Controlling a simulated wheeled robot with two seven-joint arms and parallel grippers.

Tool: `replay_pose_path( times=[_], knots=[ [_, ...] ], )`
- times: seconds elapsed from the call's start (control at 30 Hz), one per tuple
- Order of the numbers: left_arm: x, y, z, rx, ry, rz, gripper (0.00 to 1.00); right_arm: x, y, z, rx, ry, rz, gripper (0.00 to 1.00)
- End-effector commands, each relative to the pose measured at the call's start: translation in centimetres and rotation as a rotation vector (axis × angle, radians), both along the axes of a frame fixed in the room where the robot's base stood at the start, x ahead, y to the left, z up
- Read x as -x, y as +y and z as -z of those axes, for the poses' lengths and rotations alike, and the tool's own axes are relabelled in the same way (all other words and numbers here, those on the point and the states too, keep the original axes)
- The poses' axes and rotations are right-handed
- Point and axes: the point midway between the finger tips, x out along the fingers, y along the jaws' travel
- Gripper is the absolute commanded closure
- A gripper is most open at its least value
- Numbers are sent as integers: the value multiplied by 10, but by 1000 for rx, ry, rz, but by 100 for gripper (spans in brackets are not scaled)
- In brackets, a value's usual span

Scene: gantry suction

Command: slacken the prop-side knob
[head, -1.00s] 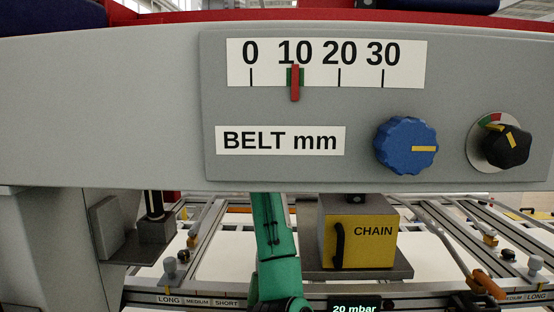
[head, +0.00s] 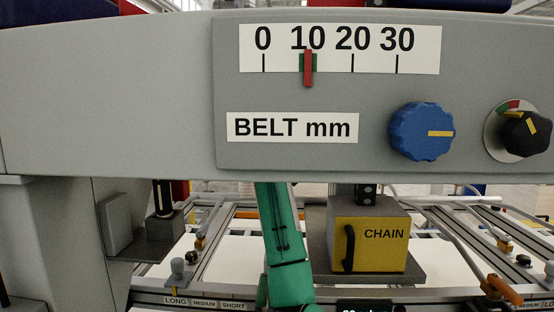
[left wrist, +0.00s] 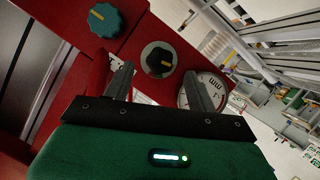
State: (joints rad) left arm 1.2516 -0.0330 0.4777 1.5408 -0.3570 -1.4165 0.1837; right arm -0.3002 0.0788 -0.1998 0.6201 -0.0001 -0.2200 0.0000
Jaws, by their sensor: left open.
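In the left wrist view my left gripper (left wrist: 157,78) is open and empty. Its two grey fingers point at a red panel (left wrist: 62,52). A black knob (left wrist: 158,61) with a yellow mark on a pale round plate appears between and beyond the fingertips, apart from them. In the head view a grey panel carries a blue knob (head: 422,131) and a black knob (head: 524,134) over a red and green dial. I cannot tell which knob is the prop-side one. My right gripper is not in view.
A round gauge (left wrist: 204,91) sits beside the right finger. In the head view, the BELT mm scale (head: 340,49) has its red pointer near 10.

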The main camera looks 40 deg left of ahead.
Motion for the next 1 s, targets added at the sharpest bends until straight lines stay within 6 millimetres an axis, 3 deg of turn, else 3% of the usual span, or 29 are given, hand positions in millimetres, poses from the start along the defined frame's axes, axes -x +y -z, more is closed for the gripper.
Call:
replay_pose_path(
  times=[0.03,0.1,0.4,0.6,1.0],
  knots=[
    [11,-4,1,-1,-7,-1,43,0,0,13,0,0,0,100],
    [25,-9,-5,-1,-8,-1,43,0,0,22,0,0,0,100],
    [75,-28,-27,0,-5,-1,43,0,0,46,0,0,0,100],
    [87,-33,-33,0,-2,0,43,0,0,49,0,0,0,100],
    [88,-33,-34,0,-1,-1,43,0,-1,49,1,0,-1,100]
  ],
)
